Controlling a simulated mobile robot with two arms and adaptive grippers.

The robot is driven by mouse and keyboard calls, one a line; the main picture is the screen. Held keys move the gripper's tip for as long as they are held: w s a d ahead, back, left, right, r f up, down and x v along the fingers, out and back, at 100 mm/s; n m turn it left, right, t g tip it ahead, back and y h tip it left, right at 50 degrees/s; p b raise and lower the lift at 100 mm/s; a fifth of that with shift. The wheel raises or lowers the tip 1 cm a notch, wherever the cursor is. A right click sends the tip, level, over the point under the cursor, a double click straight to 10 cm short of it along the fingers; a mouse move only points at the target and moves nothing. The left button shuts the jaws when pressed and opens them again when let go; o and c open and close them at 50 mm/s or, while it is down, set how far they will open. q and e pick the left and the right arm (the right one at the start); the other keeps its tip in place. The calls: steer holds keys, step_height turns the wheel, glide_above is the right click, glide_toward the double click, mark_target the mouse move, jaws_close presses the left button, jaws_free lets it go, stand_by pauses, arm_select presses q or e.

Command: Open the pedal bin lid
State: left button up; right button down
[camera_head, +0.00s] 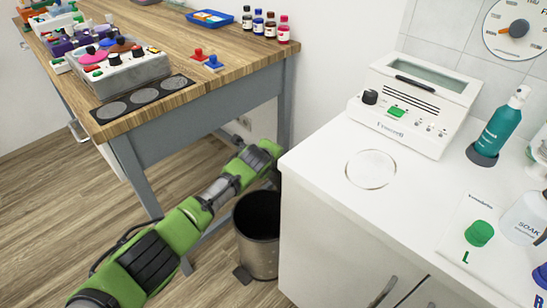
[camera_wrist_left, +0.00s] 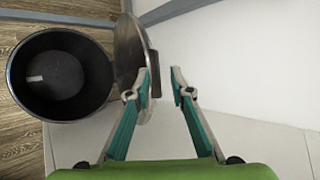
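The pedal bin (camera_head: 257,252) is a metal cylinder with a dark inside, on the floor between the table and the white cabinet. Its pedal (camera_head: 243,274) is at the base. In the left wrist view, the bin (camera_wrist_left: 88,108) stands open, and its round metal lid (camera_wrist_left: 128,48) is raised steeply beside the rim. My left gripper (camera_wrist_left: 159,84) is open and empty; its left finger overlaps the lid's edge in the picture, and I cannot tell whether they touch. In the head view my left arm hides the lid and the fingers. My right gripper is out of view.
The wooden table (camera_head: 140,118) with grey legs is left of the bin. The white cabinet (camera_head: 330,235) stands close on its right, with a white device (camera_head: 415,105) and a teal bottle (camera_head: 500,128) on top. Wood floor is clear at left.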

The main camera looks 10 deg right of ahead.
arm_select(q)
steer(key=shift+f, duration=0.1)
steer(key=v, duration=1.2)
stand_by(0.4)
steer(key=shift+a, duration=0.1)
